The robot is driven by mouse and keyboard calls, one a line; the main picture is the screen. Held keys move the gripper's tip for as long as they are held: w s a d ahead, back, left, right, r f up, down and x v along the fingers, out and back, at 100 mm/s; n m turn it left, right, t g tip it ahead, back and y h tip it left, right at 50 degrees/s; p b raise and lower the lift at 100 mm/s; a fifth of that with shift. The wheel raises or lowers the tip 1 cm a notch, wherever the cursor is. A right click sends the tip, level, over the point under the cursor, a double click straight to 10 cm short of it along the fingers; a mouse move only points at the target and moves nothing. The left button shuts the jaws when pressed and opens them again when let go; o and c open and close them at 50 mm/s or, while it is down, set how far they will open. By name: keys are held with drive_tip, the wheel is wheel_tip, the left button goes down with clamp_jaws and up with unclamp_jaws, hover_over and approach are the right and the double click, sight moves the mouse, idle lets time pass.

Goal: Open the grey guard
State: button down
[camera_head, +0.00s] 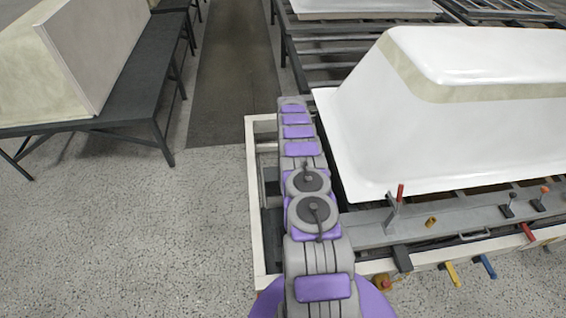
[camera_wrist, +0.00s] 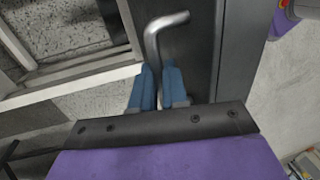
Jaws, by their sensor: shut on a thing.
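In the wrist view, my gripper (camera_wrist: 158,72) has its two blue fingers closed around the lower part of a bent metal rod handle (camera_wrist: 153,42). The handle's upper end bends to the right above the fingertips. Right behind and beside the handle stands a dark grey panel (camera_wrist: 204,50), which looks like the grey guard. I cannot tell how far it is open, and the handle's join to it is hidden. In the head view my arm reaches forward along the left end of the pale frame and hides the gripper, the handle and most of what lies there.
A white tub shell (camera_head: 440,115) lies upside down on the frame (camera_head: 258,225), right of my arm. Coloured levers, including a red one (camera_head: 400,192), line the front grey rail (camera_head: 440,218). A dark bench (camera_head: 120,95) with another shell stands left. Speckled floor is clear left.

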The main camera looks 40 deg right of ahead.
drive_tip(key=shift+s+f, duration=0.2)
drive_tip(key=shift+f, duration=0.5)
drive_tip(key=shift+a+f, duration=0.1)
drive_tip(key=shift+a, duration=0.05)
drive_tip(key=c, duration=1.6)
unclamp_jaws()
drive_tip(key=shift+o, duration=0.8)
drive_tip(key=shift+w+f+g, duration=0.2)
drive_tip(key=shift+f+g, duration=0.1)
drive_tip(key=shift+o, duration=1.4)
drive_tip(key=shift+w+d+r, duration=0.2)
drive_tip(key=shift+w+d, duration=0.05)
drive_tip(key=shift+d, duration=0.3)
drive_tip(key=p+v, duration=0.1)
drive_tip(key=v, duration=1.1)
drive_tip(key=shift+p, duration=0.3)
